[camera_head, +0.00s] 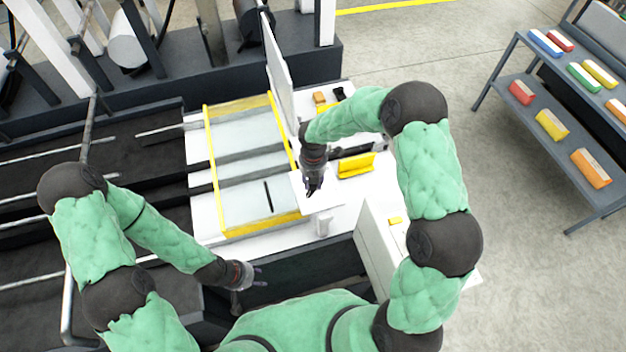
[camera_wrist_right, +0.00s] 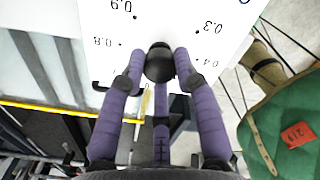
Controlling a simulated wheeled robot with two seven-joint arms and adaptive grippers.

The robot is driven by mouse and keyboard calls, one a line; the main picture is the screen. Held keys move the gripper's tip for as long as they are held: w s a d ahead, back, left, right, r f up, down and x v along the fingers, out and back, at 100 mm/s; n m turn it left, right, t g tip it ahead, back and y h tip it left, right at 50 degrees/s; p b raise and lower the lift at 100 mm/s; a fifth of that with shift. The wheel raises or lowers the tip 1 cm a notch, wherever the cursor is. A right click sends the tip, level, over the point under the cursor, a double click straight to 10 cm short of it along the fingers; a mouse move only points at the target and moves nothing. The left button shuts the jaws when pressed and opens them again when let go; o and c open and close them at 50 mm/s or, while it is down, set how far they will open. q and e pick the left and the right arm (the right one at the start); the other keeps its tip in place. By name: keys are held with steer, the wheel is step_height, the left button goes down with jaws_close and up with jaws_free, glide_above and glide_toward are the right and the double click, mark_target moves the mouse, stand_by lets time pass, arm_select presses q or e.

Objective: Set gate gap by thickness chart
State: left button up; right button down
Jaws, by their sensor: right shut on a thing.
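A white chart plate (camera_wrist_right: 110,25) fills the top of the right wrist view, with black dots and figures such as 0.3, 0.4, 0.8 and 0.9. In the head view the white plate (camera_head: 342,189) lies under my right gripper (camera_head: 313,187). In the right wrist view my right gripper (camera_wrist_right: 160,75) has its purple fingers closed around a black round knob (camera_wrist_right: 159,62) at the plate's lower edge. The knob's pointer cannot be made out. My left gripper (camera_head: 256,275) is open and empty, low in front of the machine.
A yellow-edged frame (camera_head: 214,180) with pale panels lies left of my right gripper. A white upright panel (camera_head: 282,75) stands behind it. A yellow block (camera_head: 357,165) and a white cabinet (camera_head: 378,250) are to the right. A shelf (camera_head: 520,55) holds several coloured blocks.

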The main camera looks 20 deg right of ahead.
steer(key=shift+s+f, duration=0.15)
steer(key=c, duration=0.9)
jaws_free()
steer(key=shift+w+r, duration=0.2)
steer(key=shift+r, duration=0.15)
step_height(320, 180, up, 11)
steer(key=shift+r, duration=0.2)
